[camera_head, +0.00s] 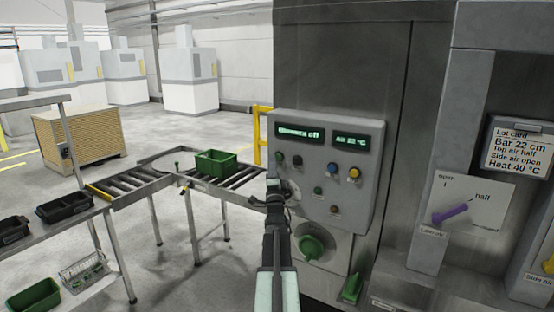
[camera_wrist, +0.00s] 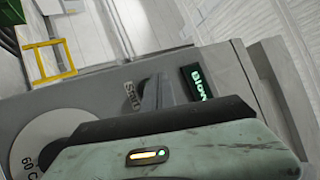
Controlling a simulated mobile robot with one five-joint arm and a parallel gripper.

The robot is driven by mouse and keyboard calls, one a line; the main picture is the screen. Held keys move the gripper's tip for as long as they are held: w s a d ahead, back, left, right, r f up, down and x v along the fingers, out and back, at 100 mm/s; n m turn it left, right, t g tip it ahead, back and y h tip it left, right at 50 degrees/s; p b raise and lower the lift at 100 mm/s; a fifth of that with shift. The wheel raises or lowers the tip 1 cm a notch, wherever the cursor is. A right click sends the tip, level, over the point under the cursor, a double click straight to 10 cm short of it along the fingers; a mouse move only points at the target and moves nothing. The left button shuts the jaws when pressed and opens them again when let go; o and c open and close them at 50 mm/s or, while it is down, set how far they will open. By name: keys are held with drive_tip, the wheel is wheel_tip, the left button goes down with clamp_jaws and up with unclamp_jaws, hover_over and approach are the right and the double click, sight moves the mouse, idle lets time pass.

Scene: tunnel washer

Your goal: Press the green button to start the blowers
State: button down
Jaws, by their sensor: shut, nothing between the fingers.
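The grey control panel (camera_head: 340,135) stands at the centre of the head view. A small dark green button (camera_head: 279,158) sits at its upper left, below a display (camera_head: 299,132) that seems to read "Blowers off". My gripper (camera_head: 274,184) is in front of the panel's left edge, just below the green button in the picture. In the wrist view the shut fingers (camera_wrist: 158,92) point at the panel, beside a label that seems to read "Start" (camera_wrist: 131,95). The green button does not show there. I cannot tell whether the fingertips touch the panel.
The panel has other buttons, including a black one (camera_head: 297,160), a blue one (camera_head: 332,170) and a yellow one (camera_head: 354,174). A large green knob (camera_head: 312,247) is below. A roller conveyor (camera_head: 236,180) with a green crate (camera_head: 216,163) stands left.

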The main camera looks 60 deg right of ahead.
drive_tip(key=shift+d, duration=0.4)
drive_tip(key=shift+d, duration=0.5)
idle(0.5)
drive_tip(key=shift+a, duration=0.95)
drive_tip(key=a, duration=0.5)
idle(0.3)
idle(0.6)
